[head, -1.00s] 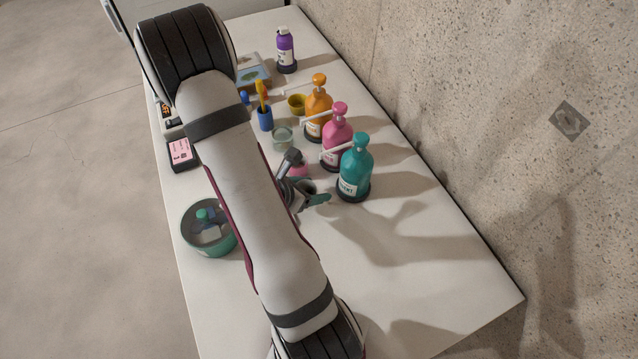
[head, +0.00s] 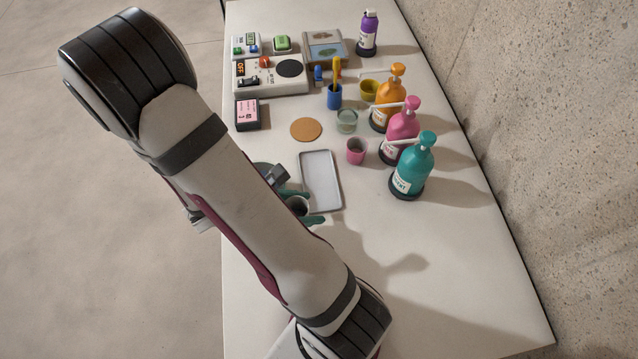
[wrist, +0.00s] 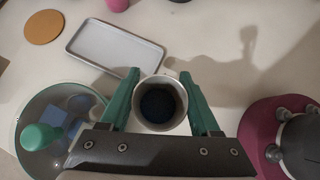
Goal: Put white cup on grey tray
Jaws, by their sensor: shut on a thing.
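The white cup (wrist: 160,104) is between my gripper's green fingers (wrist: 159,90) in the wrist view, its open rim facing the camera and its inside dark. In the head view the cup (head: 299,204) shows only partly beside my arm, with my gripper (head: 303,205) shut on it. The grey tray (head: 321,180) is a flat, empty rectangle with a raised rim. It also shows in the wrist view (wrist: 112,50), just beyond and left of the cup. The cup appears beside the tray's near end; its height above the table is unclear.
A green bowl (wrist: 22,120) with items inside sits left of my gripper, mostly hidden in the head view. A pink cup (head: 356,151), cork disc (head: 306,129) and teal bottle (head: 413,166) stand around the tray. The near right table is clear.

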